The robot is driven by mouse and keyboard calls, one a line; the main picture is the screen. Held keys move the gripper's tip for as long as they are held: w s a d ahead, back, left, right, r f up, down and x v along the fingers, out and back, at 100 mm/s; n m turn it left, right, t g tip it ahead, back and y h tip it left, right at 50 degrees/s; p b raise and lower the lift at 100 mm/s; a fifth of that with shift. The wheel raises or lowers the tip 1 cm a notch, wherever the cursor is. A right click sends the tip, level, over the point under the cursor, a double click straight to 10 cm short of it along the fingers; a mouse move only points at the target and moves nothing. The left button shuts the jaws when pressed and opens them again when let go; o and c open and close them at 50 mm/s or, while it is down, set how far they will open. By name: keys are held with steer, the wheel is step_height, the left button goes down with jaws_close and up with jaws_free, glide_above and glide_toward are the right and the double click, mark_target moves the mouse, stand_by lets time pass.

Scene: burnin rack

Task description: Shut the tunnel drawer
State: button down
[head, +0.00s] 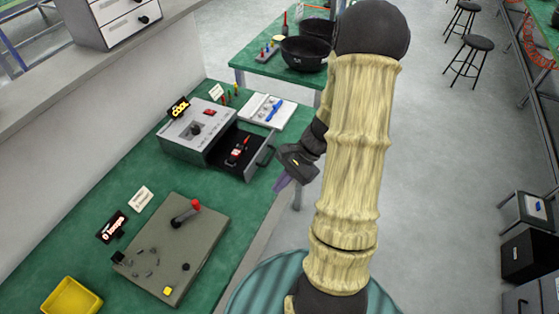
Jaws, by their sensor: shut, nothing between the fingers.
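The tunnel drawer (233,166) is pulled out from the right side of a grey box-shaped unit (189,134) on the green bench. The drawer has a dark inside with a small red and black item (238,150) in it, and a black handle (265,157) at its front. My gripper (283,183) is shut and empty, just right of and below the drawer's handle. It looks close to the handle, but I cannot tell whether they touch.
A grey panel (178,245) with a red-topped lever lies on the bench nearer me. A yellow tray (70,298) sits at lower left. A white tray with a blue item (266,111) lies behind the drawer. Another green table (253,58) with black bowls stands beyond.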

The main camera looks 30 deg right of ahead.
steer(key=w+d+f+m+t+y, duration=0.1)
steer(key=w+d+f+m+t, duration=0.1)
steer(key=d+m+t, duration=0.4)
steer(key=w+d+f+m+t+y, duration=0.1)
steer(key=w+d+f+m+t, duration=0.1)
steer(key=d+f+m+t, duration=0.3)
steer(key=d+m+t, duration=0.1)
steer(key=d+m, duration=0.2)
steer(key=d, duration=0.2)
steer(key=shift+d+b, duration=0.2)
steer(key=shift+b, duration=0.2)
steer(key=shift+w+a, duration=0.1)
steer(key=shift+w, duration=0.1)
steer(key=p+x, duration=0.3)
steer(key=x, duration=1)
steer(key=shift+w+a+f, duration=0.15)
steer(key=shift+w+a, duration=0.05)
steer(key=shift+w, duration=0.05)
steer(key=shift+w, duration=0.1)
